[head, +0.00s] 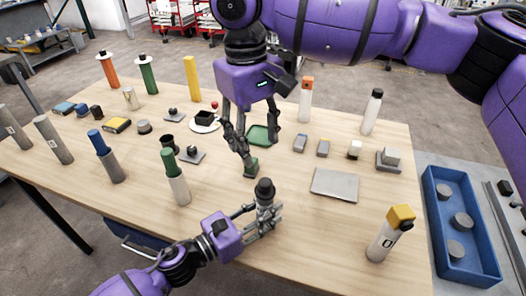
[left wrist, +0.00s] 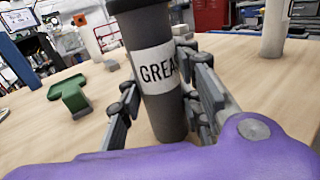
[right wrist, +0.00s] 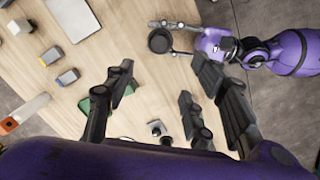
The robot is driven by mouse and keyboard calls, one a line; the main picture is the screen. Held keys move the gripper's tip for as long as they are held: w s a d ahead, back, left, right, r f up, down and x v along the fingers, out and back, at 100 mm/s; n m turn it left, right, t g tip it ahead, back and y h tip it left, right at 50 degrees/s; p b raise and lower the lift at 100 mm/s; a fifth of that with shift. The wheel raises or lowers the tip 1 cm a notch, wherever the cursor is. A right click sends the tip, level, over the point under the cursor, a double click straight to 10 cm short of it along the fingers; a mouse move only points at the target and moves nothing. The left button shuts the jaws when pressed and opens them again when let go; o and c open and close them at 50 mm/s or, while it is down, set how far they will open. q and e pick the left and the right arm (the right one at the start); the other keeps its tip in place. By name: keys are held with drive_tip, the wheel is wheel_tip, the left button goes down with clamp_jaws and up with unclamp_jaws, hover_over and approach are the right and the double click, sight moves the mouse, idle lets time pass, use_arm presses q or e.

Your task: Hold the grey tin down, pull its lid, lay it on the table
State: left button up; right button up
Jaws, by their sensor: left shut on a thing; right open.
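The grey tin (head: 265,204) stands upright near the table's front edge. Its dark lid (head: 264,185) sits on top. In the left wrist view the tin (left wrist: 165,105) shows a white label reading "GREA", the rest hidden; its top is cut off. My left gripper (head: 264,219) is shut around the tin's body, fingers on both sides. My right gripper (head: 258,152) is open and empty, behind the tin and apart from it, pointing down. In the right wrist view the lid (right wrist: 159,40) shows from above, beyond the open fingers (right wrist: 165,80).
A flat grey plate (head: 335,185) lies to the right. A white bottle with a yellow top (head: 388,238) stands front right, a green-topped one (head: 177,182) left. Bare table lies between tin and plate.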

sight(267, 179)
drive_tip(key=w+d+m+g, duration=0.1)
drive_tip(key=w+m+g, duration=0.3)
drive_tip(key=w, duration=0.1)
drive_tip(key=x, duration=1.2)
drive_tip(key=shift+f, duration=0.25)
drive_tip(key=shift+d, duration=0.1)
drive_tip(key=c, duration=1.1)
drive_tip(key=shift+r, duration=1.55)
